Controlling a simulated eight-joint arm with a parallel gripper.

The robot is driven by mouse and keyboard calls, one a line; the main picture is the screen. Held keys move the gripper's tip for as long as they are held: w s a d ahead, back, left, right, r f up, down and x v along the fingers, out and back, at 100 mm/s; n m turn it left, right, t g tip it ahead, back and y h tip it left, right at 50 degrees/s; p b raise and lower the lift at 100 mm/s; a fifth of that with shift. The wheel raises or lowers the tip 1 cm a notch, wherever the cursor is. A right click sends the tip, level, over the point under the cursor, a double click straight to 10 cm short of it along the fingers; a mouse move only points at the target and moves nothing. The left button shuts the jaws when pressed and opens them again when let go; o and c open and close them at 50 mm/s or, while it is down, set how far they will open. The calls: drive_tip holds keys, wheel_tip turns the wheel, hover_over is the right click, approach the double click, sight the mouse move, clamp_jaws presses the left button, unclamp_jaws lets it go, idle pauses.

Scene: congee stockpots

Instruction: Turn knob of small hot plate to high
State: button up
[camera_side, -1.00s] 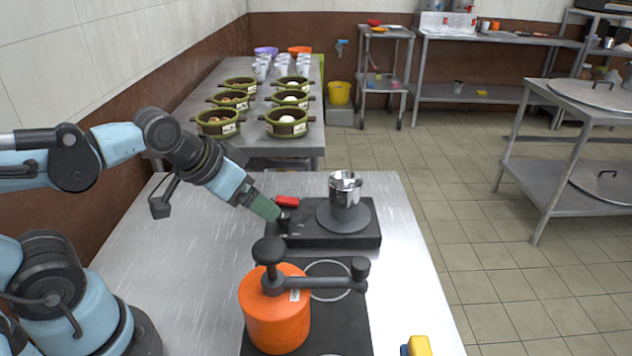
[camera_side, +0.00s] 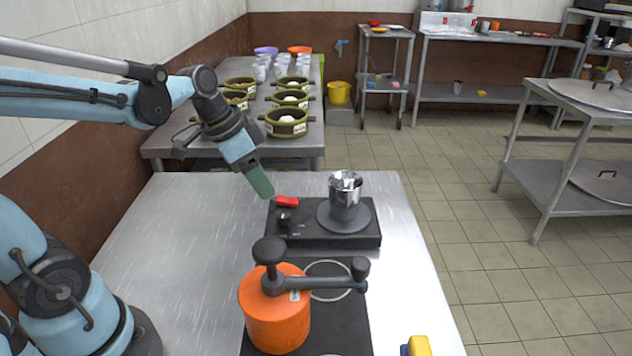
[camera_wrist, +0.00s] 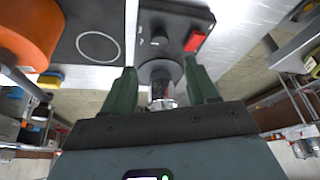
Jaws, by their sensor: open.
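The small hot plate (camera_side: 355,238) is a black box with a round dark plate, and a shiny metal cup (camera_side: 345,190) stands on the plate. Its black knob (camera_side: 284,220) is on the left part of its top, beside a red switch (camera_side: 287,201). In the wrist view the knob (camera_wrist: 158,41) and red switch (camera_wrist: 195,41) show at the top; the knob's setting is too small to read. My gripper (camera_side: 265,192) is up and left of the knob, apart from it. In the wrist view its two green fingers (camera_wrist: 160,75) are spread and empty.
A larger black cooktop (camera_side: 352,318) carries an orange pot (camera_side: 275,315) with dark handles, close in front of the hot plate. A yellow object (camera_side: 418,345) lies at the table's right front. The steel table (camera_side: 185,250) is bare on the left. Several green-brown pots stand on the table behind.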

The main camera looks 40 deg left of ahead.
sight(283, 213)
drive_tip(key=shift+x, duration=4.75)
drive_tip(key=shift+w, duration=0.1)
drive_tip(key=shift+c, duration=0.4)
drive_tip(key=c, duration=1)
